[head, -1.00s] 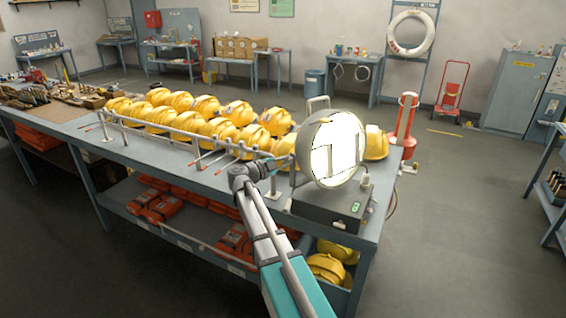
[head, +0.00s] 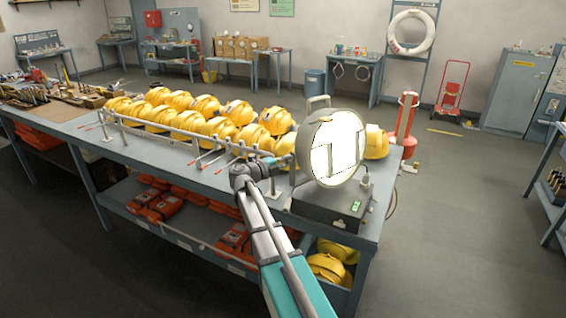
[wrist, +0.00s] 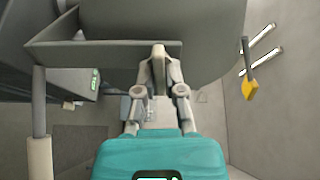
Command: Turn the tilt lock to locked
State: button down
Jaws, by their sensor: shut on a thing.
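The round grey searchlight (head: 301,146) with a bright white face stands on a dark box with a green display (head: 322,210) at the table's right end. My gripper (head: 286,161) reaches in from the left, against the left side of the lamp. In the wrist view the lamp's grey drum (wrist: 215,45) fills the top, and my gripper's fingers (wrist: 160,58) come together at its edge. The fingers are shut on a small part at the lamp's side, the tilt lock, which they mostly hide. I cannot read its position.
Rows of yellow helmets (head: 160,118) stand behind a metal rail with red-tipped rods (head: 213,158), left of my gripper. One yellow helmet (head: 377,142) sits behind the lamp.

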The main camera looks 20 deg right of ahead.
jog(key=shift+d+m, duration=0.15)
jog(key=shift+m, duration=0.35)
jog(key=c, duration=0.8)
grip_release()
jog(key=shift+d, duration=0.1)
jog(key=shift+o, duration=0.3)
jog(key=shift+a, duration=0.25)
jog(key=s+a, duration=0.2)
jog(key=a, duration=0.9)
jog(key=shift+a, duration=0.2)
jog(key=shift+s, duration=0.1)
